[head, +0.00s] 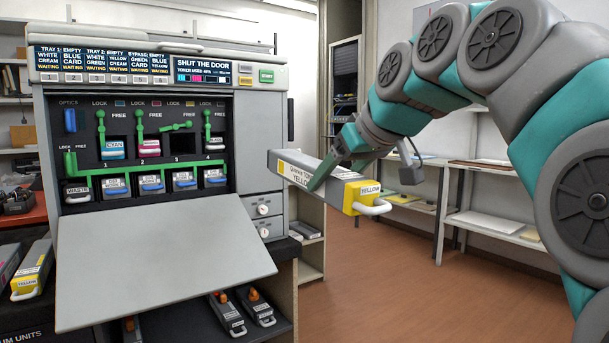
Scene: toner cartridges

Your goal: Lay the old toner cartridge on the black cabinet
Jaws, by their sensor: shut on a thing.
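My gripper (330,172) is shut on a toner cartridge (303,170), long and grey with a yellow end marked YELLOW and a white handle. It holds the cartridge roughly level in the air, right of the printer and clear of any surface. A black cabinet (30,322) with lettering ending in "UM UNITS" shows at the lower left, partly cut off by the frame. Another grey cartridge with a yellow end (28,272) lies on top of it. I cannot tell whether either cartridge is the old one.
The printer (270,150) has its front door (160,255) folded down, jutting forward. Its display reads SHUT THE DOOR. The lever at bay 3 (177,126) lies sideways. Dark units (227,313) sit on a low shelf. White shelves (490,228) stand at right; the floor between is clear.

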